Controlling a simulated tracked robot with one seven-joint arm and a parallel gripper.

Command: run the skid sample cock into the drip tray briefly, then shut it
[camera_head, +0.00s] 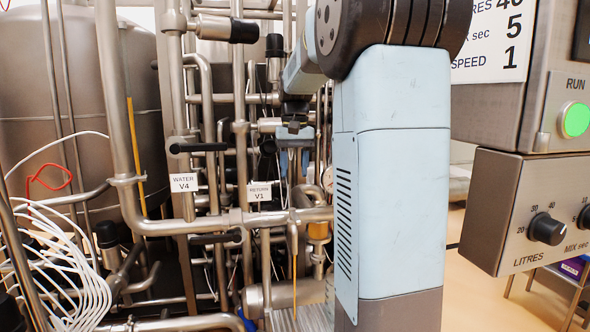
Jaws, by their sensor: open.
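My gripper (294,160) hangs in front of the pipework, fingers pointing down and apart, with nothing visible between them. Below it, a short steel outlet (293,231) drops from the horizontal pipe; it may be the sample cock, but no label tells. A thin yellow line (295,280) runs down under this outlet; I cannot tell whether it is liquid or a solid strip. A ribbed metal surface (300,318) shows at the bottom edge and may be the drip tray, largely cut off. My arm hides what lies to the right of it.
Black-handled valves are labelled WATER V4 (184,182) and RETURN V1 (259,192). An amber bowl (318,232) and a gauge (327,180) sit close to my arm. Loose white cables (65,265) lie at left. A control box (525,210) with knobs stands at right.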

